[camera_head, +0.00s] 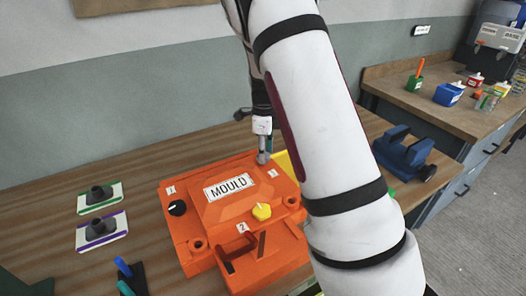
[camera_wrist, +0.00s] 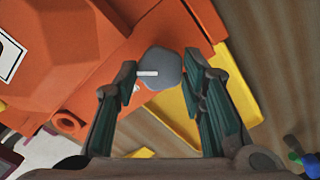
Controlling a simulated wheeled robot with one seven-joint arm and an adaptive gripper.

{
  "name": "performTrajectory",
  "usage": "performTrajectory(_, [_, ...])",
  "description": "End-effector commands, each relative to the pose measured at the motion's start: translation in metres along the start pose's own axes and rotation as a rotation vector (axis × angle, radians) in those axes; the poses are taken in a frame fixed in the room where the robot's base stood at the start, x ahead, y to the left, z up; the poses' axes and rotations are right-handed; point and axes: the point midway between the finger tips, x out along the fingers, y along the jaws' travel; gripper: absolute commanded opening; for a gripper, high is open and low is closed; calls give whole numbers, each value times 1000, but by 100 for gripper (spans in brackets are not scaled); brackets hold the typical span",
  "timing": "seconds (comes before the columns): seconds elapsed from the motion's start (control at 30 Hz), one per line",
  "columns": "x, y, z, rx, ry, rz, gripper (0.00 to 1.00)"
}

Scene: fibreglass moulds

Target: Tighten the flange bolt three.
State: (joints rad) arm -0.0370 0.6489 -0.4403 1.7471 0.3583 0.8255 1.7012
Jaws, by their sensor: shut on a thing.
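The orange mould (camera_head: 205,237) with a "MOULD" label sits on the wooden bench. A black knob (camera_head: 177,208) is by label 1 and a yellow knob (camera_head: 261,212) is by label 2. A grey knob, flange bolt three (camera_wrist: 163,70), is at the mould's back right corner, by a small label I read as 3 (camera_head: 273,173). It has a white mark on top. My gripper (camera_head: 264,152) points down over that corner.
A yellow part (camera_wrist: 235,85) lies beside the mould under the gripper. Two cards with dark knobs (camera_head: 101,229) lie to the left. A blue vise (camera_head: 403,152) stands at the right. My arm hides part of the bench's right side.

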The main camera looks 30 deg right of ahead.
Motion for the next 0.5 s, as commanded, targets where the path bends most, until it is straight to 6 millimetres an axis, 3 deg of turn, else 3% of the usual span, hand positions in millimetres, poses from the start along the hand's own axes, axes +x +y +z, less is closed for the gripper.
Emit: performTrajectory(0.5, [0, 1, 1, 477, 1, 0, 9])
